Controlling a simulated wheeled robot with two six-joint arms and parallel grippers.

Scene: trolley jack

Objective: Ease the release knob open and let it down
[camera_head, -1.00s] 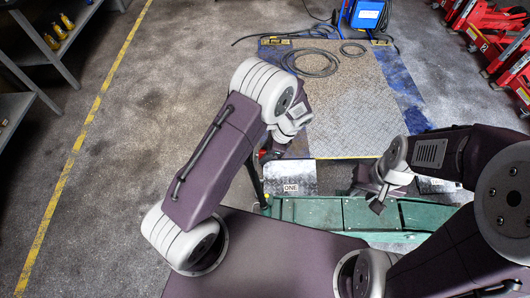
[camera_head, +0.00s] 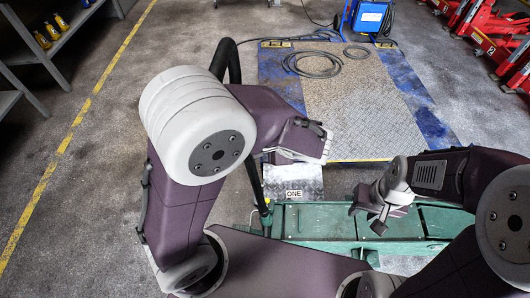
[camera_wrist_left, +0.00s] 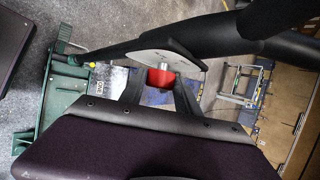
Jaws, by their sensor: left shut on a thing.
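The green trolley jack (camera_head: 325,218) lies along the floor below the middle of the head view. It also shows at the left of the left wrist view (camera_wrist_left: 62,98). Its black handle (camera_head: 255,182) rises from the left end, partly behind my left arm. The red release knob (camera_wrist_left: 161,78) sits on the handle, between the fingers of my left gripper (camera_wrist_left: 159,92), which is shut on it. The head view hides this knob and the left fingertips behind my arm. My right gripper (camera_head: 367,215) hangs over the jack body with its fingers apart and empty.
A steel plate (camera_head: 350,105) with blue edges lies beyond the jack, with a coiled cable (camera_head: 312,63) on it. A blue machine (camera_head: 370,15) stands at the back. Red jacks (camera_head: 500,30) line the right and shelves (camera_head: 50,55) the left. Floor at left is clear.

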